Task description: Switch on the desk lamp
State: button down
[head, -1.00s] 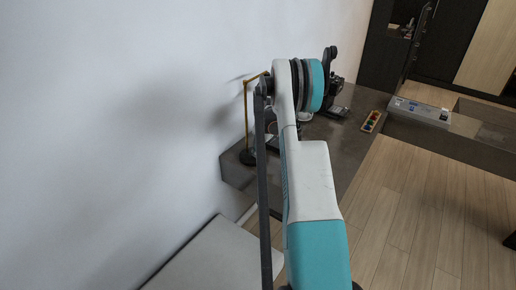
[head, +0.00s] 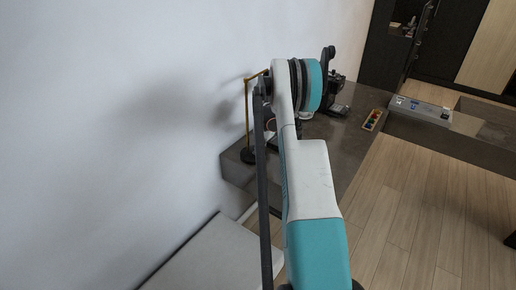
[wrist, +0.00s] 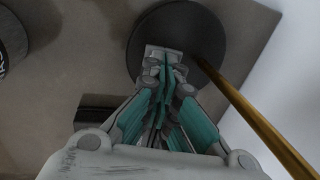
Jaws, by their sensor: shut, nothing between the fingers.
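The desk lamp has a thin brass pole (head: 246,112) rising from a round dark base (head: 249,156) at the near left end of the counter, close to the wall. In the wrist view the round base (wrist: 150,28) lies under my fingertips and the brass pole (wrist: 255,115) slants to the right of them. My gripper (wrist: 166,62) is shut and empty, its tips over the base; I cannot tell whether they touch it. In the head view my arm hides the gripper and the lamp's head. No switch is clearly visible, and no lamp glow shows.
The dark counter (head: 345,165) runs away along the wall. A black machine (head: 332,90) and a small tray of coloured items (head: 373,119) stand farther along it. A dark round object (wrist: 10,40) is at the left of the wrist view. A pale surface (head: 215,262) lies in the foreground.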

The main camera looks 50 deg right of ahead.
jog(key=shift+s+r, duration=0.1)
jog(key=shift+r, duration=0.05)
jog(key=s+p+v, duration=0.1)
jog(key=p+v, duration=0.4)
jog(key=v, duration=0.8)
jog(key=shift+r, duration=0.2)
jog(key=shift+s, duration=0.15)
